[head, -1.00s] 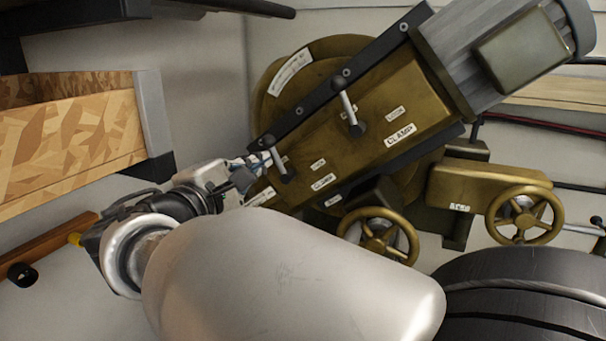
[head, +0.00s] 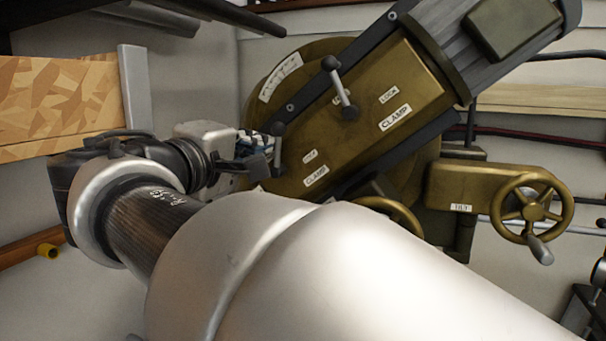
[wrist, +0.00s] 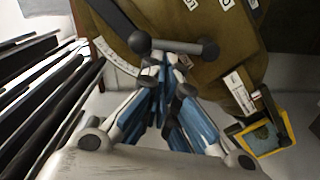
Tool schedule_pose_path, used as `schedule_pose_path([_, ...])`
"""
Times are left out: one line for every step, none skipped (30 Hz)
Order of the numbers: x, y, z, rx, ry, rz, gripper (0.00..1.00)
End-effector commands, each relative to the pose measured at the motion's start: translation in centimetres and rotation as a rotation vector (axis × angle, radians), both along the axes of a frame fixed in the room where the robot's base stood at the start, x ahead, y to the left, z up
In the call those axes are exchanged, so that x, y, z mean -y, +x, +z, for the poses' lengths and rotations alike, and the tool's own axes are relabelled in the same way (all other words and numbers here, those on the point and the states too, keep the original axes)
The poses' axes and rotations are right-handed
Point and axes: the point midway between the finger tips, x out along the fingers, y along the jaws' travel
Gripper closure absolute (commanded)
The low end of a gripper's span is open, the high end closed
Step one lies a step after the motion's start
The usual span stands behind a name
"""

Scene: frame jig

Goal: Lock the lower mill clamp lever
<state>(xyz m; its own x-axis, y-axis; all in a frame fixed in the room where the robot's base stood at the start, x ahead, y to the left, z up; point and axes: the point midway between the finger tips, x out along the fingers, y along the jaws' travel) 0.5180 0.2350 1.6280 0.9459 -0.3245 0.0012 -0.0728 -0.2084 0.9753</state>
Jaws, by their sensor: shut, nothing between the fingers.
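The lower mill clamp lever (head: 278,150) is a short grey bar with dark ends on the lower-left part of the brass-coloured mill head (head: 345,140). In the wrist view the lever (wrist: 180,46) lies across, just beyond the fingertips, with a dark ball at its left end. My gripper (head: 262,148) has blue and white fingers and is shut with nothing between them. In the wrist view my gripper (wrist: 165,62) is right at the lever's bar; I cannot tell whether it touches. The lever's base is partly hidden. CLAMP (head: 316,176) and LOCK labels sit beside it.
A similar upper lever (head: 340,88) stands higher on the mill head, by its own CLAMP label (head: 395,117). A brass handwheel (head: 531,208) is at right. My arm hides much of the lower picture. A wooden panel (head: 60,100) is at left.

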Motion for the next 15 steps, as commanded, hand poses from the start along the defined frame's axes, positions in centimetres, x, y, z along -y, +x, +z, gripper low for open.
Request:
schedule_pose_path([0.4, -0.1, -0.6, 0.017, 0.045, -0.002, 1.00])
schedule_pose_path([0.5, -0.2, -0.5, 0.026, 0.071, -0.002, 1.00])
schedule_pose_path([0.7, -0.2, -0.4, 0.038, 0.107, -0.002, 1.00])
schedule_pose_path([0.9, -0.3, -0.4, 0.048, 0.134, -0.002, 1.00])
schedule_pose_path([1.0, -0.3, -0.4, 0.057, 0.161, -0.002, 1.00])
schedule_pose_path([1.2, -0.4, -0.4, 0.068, 0.195, -0.003, 1.00])
schedule_pose_path([1.4, -0.4, -0.3, 0.077, 0.222, -0.003, 1.00])
schedule_pose_path([1.5, -0.5, -0.3, 0.087, 0.246, -0.003, 1.00])
schedule_pose_path([1.7, -0.5, -0.3, 0.097, 0.280, -0.003, 1.00])
schedule_pose_path([1.9, -0.6, -0.2, 0.106, 0.304, -0.003, 1.00])
schedule_pose_path([2.0, -0.6, -0.2, 0.113, 0.327, -0.003, 1.00])
schedule_pose_path([2.2, -0.7, -0.2, 0.125, 0.357, -0.003, 1.00])
schedule_pose_path([2.3, -0.7, -0.2, 0.132, 0.378, -0.003, 1.00])
schedule_pose_path([2.4, -0.8, -0.2, 0.139, 0.398, -0.003, 1.00])
schedule_pose_path([2.5, -0.8, -0.1, 0.148, 0.425, -0.003, 1.00])
